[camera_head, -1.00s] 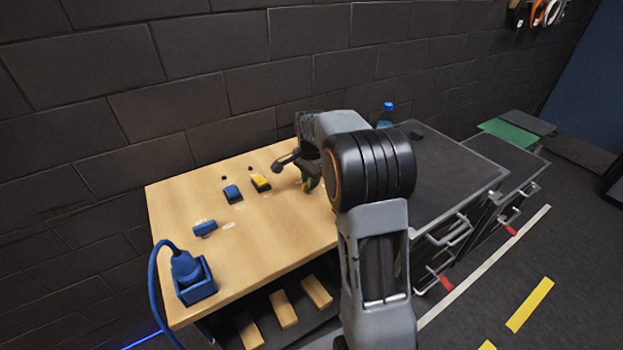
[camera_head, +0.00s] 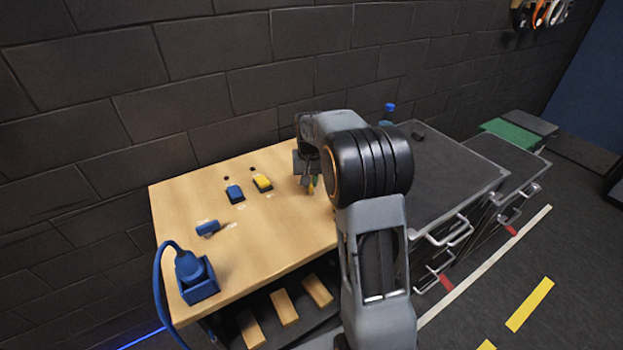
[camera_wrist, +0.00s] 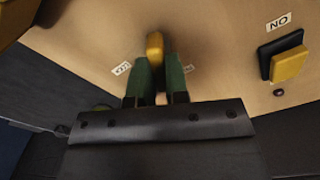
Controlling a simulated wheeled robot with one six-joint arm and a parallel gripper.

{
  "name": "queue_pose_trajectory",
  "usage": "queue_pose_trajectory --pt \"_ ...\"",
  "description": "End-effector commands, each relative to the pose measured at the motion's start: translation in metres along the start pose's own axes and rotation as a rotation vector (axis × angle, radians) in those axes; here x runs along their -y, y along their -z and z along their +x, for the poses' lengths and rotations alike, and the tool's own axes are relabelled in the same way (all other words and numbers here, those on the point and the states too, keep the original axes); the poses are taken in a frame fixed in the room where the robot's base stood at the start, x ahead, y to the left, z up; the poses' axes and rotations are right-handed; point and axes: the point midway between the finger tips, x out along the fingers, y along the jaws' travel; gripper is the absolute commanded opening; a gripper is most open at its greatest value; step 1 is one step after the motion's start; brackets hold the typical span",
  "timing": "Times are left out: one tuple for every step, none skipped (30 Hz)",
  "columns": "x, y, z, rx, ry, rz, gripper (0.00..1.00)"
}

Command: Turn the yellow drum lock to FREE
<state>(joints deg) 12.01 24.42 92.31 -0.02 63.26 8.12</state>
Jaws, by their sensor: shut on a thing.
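The yellow drum lock (camera_wrist: 155,46) shows in the wrist view as a narrow yellow knob standing on the wooden tabletop (camera_wrist: 215,50). My gripper (camera_wrist: 156,65) has its two green fingers on either side of the knob and is shut on it. A small printed label (camera_wrist: 121,68) lies left of the fingers and another (camera_wrist: 188,69) lies right, partly covered. I cannot read which one says FREE. In the head view, my gripper (camera_head: 311,186) points down at the right part of the table, and my arm hides most of the lock.
A yellow switch (camera_wrist: 290,64) on a dark base stands right of my gripper in the wrist view, beside an ON label (camera_wrist: 279,22). In the head view, a blue switch (camera_head: 235,194), a blue knob (camera_head: 208,228) and a blue plug in a socket (camera_head: 198,282) are further left.

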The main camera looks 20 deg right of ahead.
Motion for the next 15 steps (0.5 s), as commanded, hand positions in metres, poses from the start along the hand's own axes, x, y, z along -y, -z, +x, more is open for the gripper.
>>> queue_pose_trajectory --pt "0.0006 0.0002 -0.0004 -0.001 0.000 -0.041 0.00" --pt "0.0008 0.0002 -0.0003 -0.001 0.000 -0.068 0.00" --pt "0.0010 0.0002 -0.0003 -0.001 0.000 -0.103 0.00" --pt "0.0012 0.0002 -0.0003 -0.001 0.000 -0.128 0.00" --pt "0.0014 0.0001 -0.0003 -0.001 0.000 -0.152 0.00" --pt "0.0016 0.0001 -0.0002 -0.001 0.000 -0.184 0.00" --pt "0.0017 0.0001 -0.0002 -0.001 0.000 -0.207 0.00" --pt "0.0019 0.0000 -0.0002 -0.001 0.000 -0.230 0.00" --pt "0.0021 0.0000 -0.0002 -0.001 0.000 -0.258 0.00" --pt "0.0022 0.0000 -0.0001 -0.001 0.000 -0.277 0.00" --pt "0.0023 -0.0001 -0.0001 -0.001 0.000 -0.297 0.00" --pt "0.0024 -0.0001 -0.0001 -0.001 0.000 -0.321 0.00" --pt "0.0025 -0.0002 -0.0001 -0.001 0.000 -0.337 0.00" --pt "0.0026 -0.0002 -0.0001 -0.001 0.000 -0.354 0.00" --pt "0.0028 -0.0003 -0.0001 -0.001 0.000 -0.373 0.00"
